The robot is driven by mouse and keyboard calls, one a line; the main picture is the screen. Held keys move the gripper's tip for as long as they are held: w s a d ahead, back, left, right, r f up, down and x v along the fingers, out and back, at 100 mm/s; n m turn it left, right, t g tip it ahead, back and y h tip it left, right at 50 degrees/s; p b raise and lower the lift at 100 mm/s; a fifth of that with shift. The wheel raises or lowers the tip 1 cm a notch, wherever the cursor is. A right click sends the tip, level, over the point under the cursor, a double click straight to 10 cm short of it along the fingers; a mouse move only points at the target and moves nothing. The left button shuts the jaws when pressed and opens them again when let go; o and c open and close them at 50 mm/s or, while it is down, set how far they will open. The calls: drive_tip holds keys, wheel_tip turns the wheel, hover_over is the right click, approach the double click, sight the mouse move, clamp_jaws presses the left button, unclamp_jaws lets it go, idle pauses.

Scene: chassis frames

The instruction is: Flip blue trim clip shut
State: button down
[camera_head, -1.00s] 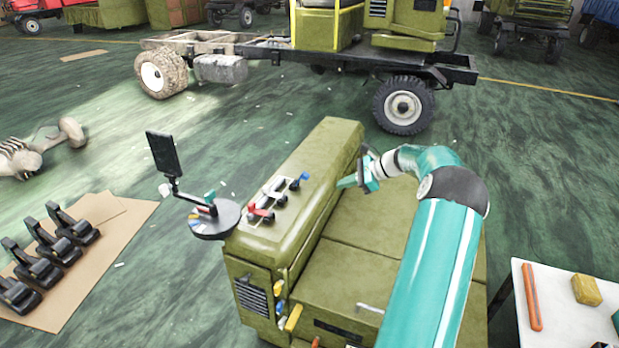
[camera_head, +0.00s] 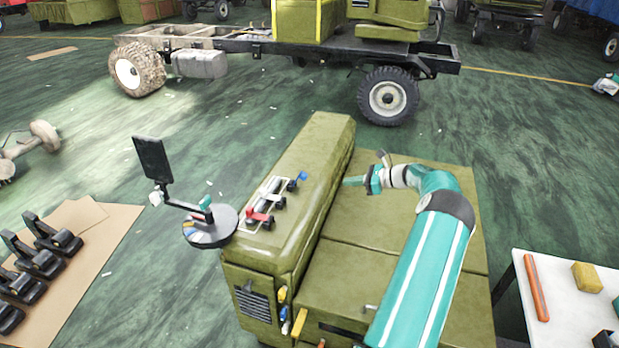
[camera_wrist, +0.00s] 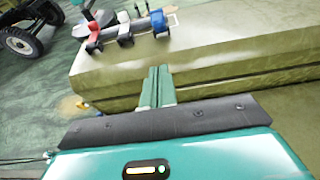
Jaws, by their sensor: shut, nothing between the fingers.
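The blue trim clip (camera_head: 302,176) sits at the far right end of a row of clips on top of the olive green hood. It stands raised, its blue tip up above a dark base. In the wrist view the blue clip (camera_wrist: 158,20) is near the top, beyond the fingertips. My gripper (camera_head: 352,181) is shut and empty, to the right of the blue clip and apart from it. In the wrist view the gripper's closed fingers (camera_wrist: 158,84) point toward the hood's side edge, below the clips.
A red clip (camera_head: 258,215) and a pale grey clip (camera_head: 272,190) share the rack. A round tray (camera_head: 210,228) with a dark screen (camera_head: 153,158) on an arm stands left of the hood. A white table (camera_head: 565,310) with an orange bar (camera_head: 537,288) is at right.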

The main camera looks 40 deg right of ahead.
drive_tip(key=shift+w+r+x, duration=0.15)
drive_tip(key=shift+r+x, duration=0.2)
drive_tip(key=shift+x, duration=1.7)
drive_tip(key=shift+w+r+x, duration=0.15)
drive_tip(key=shift+r+x, duration=0.25)
drive_tip(key=shift+x, duration=1.6)
drive_tip(key=shift+w+r+x, duration=0.15)
drive_tip(key=shift+r+x, duration=0.2)
drive_tip(key=shift+x, duration=1.7)
